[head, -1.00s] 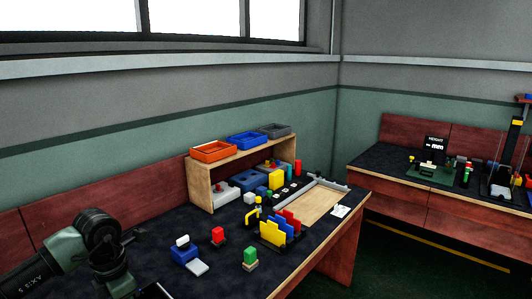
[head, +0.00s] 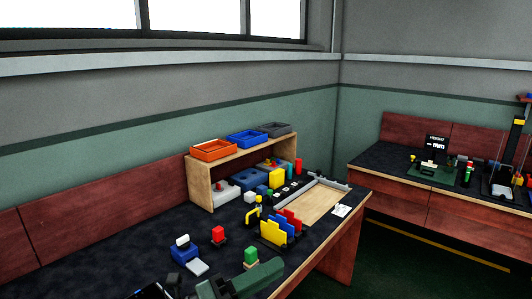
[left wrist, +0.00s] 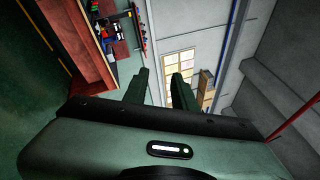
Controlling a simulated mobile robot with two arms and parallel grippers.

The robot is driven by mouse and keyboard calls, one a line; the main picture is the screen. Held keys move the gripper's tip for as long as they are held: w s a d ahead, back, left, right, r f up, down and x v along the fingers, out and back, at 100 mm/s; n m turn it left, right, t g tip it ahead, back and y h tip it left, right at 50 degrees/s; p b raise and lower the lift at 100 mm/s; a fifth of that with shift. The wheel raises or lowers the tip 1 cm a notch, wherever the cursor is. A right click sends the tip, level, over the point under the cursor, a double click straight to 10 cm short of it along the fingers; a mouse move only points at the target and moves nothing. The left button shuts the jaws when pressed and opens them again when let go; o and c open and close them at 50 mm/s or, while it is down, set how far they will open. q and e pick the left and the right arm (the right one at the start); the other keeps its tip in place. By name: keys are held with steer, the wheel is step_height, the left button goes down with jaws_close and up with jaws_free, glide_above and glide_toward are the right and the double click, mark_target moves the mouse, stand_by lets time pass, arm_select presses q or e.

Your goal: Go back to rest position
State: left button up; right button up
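My left arm shows at the bottom edge of the head view, with a green link (head: 255,279) crossing the front of the workbench (head: 120,255). I cannot make out its fingertips in the head view. In the left wrist view my left gripper (left wrist: 160,84) has its two green fingers apart, with nothing between them. My right gripper is in neither view.
A wooden shelf (head: 201,184) with an orange bin (head: 213,151) stands behind. A second bench (head: 400,208) is at right.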

arm_select(q)
steer(key=w+a+f+n+t+y, duration=0.2)
steer(key=a+n+t+y, duration=0.35)
steer(key=n, duration=0.45)
steer(key=w+a+f+n+t+y, duration=0.1)
steer(key=w+a+n+t+y, duration=0.1)
steer(key=a+n+t+y, duration=0.6)
steer(key=s+a+f+n+g+y, duration=0.3)
steer(key=a+f+n+g, duration=0.15)
steer(key=f+n, duration=0.2)
steer(key=s+a+f+n+g+y, duration=0.3)
steer(key=s+f+n+g, duration=0.15)
steer(key=f, duration=0.35)
steer(key=s+f+n+g+h, duration=0.1)
steer(key=s+f+n+g, duration=0.1)
steer(key=s+f+g, duration=0.6)
steer(key=s+f+n+g, duration=0.2)
steer(key=s+f, duration=0.3)
steer(key=s, duration=0.7)
step_height(320, 180, down, 25)
steer(key=s+g, duration=0.1)
steer(key=s+a+f+g, duration=0.1)
steer(key=s+a+f, duration=0.2)
steer(key=s+f, duration=1.4)
steer(key=shift+s, duration=0.25)
